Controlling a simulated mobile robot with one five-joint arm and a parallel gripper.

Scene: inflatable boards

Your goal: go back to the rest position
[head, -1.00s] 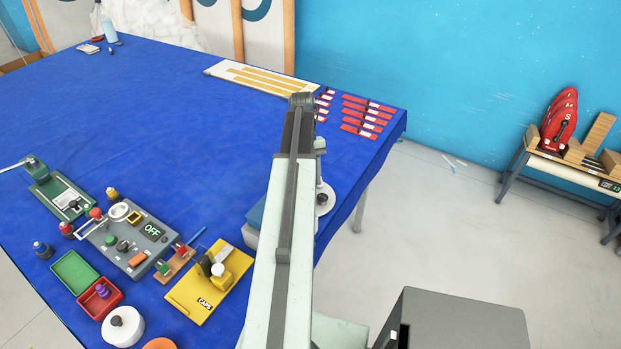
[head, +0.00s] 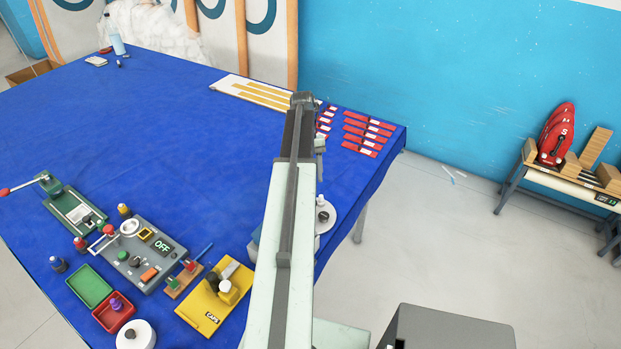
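My arm reaches up the middle of the head view over the right part of the blue-covered table (head: 180,140). Its far end lies near the red strips. The gripper's fingers are hidden behind the arm, so I cannot see whether they are open or shut or hold anything.
Near the table's front are a grey control box reading OFF (head: 146,258), a yellow CAPS board (head: 207,318), a green press (head: 75,212), a green tray (head: 90,287) and a red tray (head: 113,314). Red strips (head: 367,134) lie at the far right. The table's middle is clear.

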